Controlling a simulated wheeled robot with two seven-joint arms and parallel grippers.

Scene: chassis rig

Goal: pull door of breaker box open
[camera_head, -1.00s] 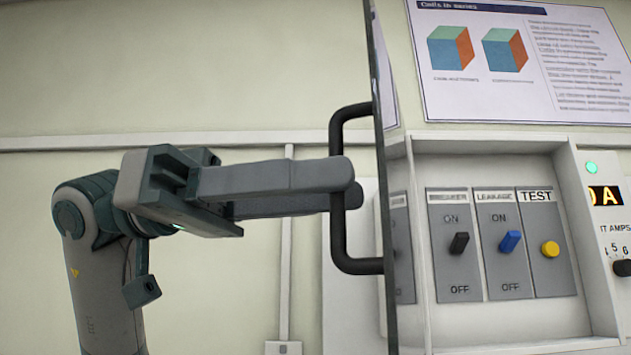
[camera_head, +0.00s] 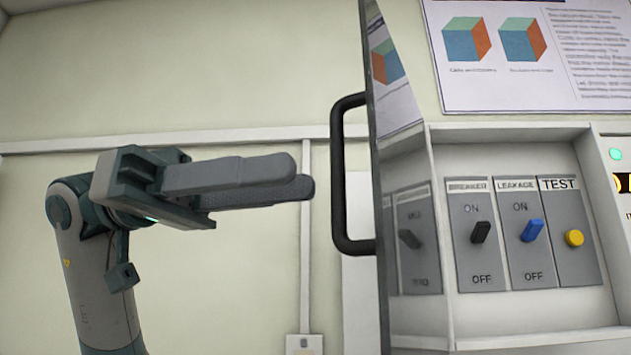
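The breaker box door (camera_head: 400,150) stands swung outward, seen nearly edge-on. Its glossy inner face mirrors the switches and the poster. A black U-shaped handle (camera_head: 339,175) is on the door's left, outer side. The breaker box (camera_head: 520,145) is uncovered, with a black breaker switch (camera_head: 480,232), a blue leakage switch (camera_head: 532,230) and a yellow test button (camera_head: 574,238). My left gripper (camera_head: 304,177) is left of the handle, apart from it and empty. Its two fingers overlap in this view but look parted. My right gripper is not in view.
A poster with two coloured cubes (camera_head: 545,55) hangs above the box. A panel with a green light (camera_head: 615,154) is at the right edge. A pale outlet box (camera_head: 303,345) is low on the wall. The space left of the handle is free around my gripper.

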